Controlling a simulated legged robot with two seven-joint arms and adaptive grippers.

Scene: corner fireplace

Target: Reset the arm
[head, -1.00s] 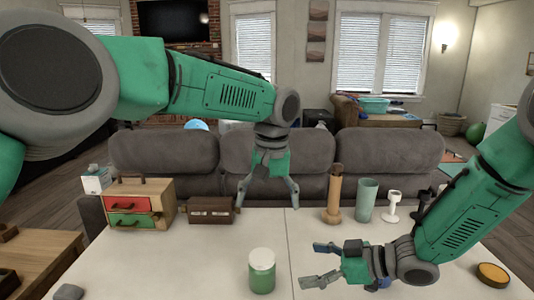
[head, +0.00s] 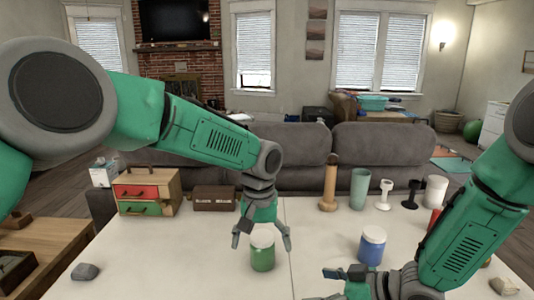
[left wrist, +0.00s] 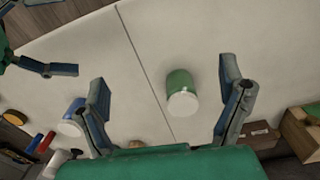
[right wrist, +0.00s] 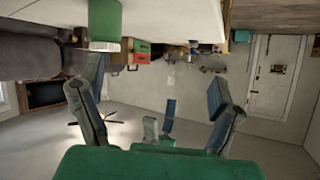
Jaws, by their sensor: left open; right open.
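My left gripper (head: 262,240) is open and points down over the table, by the green jar with a white lid (head: 262,252). In the left wrist view, that jar (left wrist: 181,90) shows between the spread fingers (left wrist: 165,98), with clear space on both sides. No contact shows. My right gripper (head: 322,285) is low at the front edge of the head view, partly cut off. In the right wrist view its fingers (right wrist: 155,100) are spread and empty, facing the room, with a green jar (right wrist: 104,22) at the top.
A blue jar (head: 372,246) stands beside my right arm. A wooden pepper mill (head: 328,185), a teal cup (head: 360,188) and a white goblet (head: 384,194) line the table's back. A small drawer box (head: 146,192) and a brown case (head: 213,198) stand at back left. A grey stone (head: 85,272) lies front left.

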